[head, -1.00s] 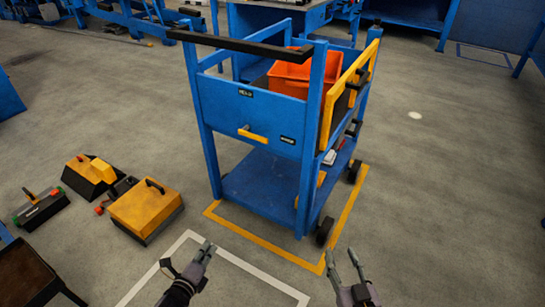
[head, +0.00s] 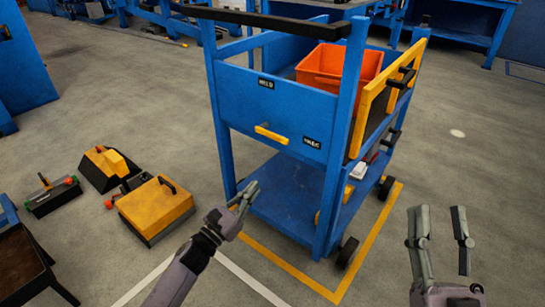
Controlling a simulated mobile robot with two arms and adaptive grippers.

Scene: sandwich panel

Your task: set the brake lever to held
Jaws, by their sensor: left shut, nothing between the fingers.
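The brake lever (head: 271,135) is a short yellow bar on the blue front panel of the cart (head: 235,95). It lies nearly level, sloping slightly down to the right, between two small dark labels: one (head: 266,83) above left and one (head: 312,143) at right. The label text is too small to read surely. My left gripper (head: 249,192) is shut and empty, below and a little left of the lever, apart from it. My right gripper (head: 440,212) is open and empty at the lower right, well away from the lever.
An orange bin (head: 338,68) sits in the cart's top. A yellow-framed panel (head: 385,95) is on its right side. Yellow floor tape (head: 290,268) surrounds the wheels. Yellow-and-black boxes (head: 155,208) stand on the floor at left. The floor at right is clear.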

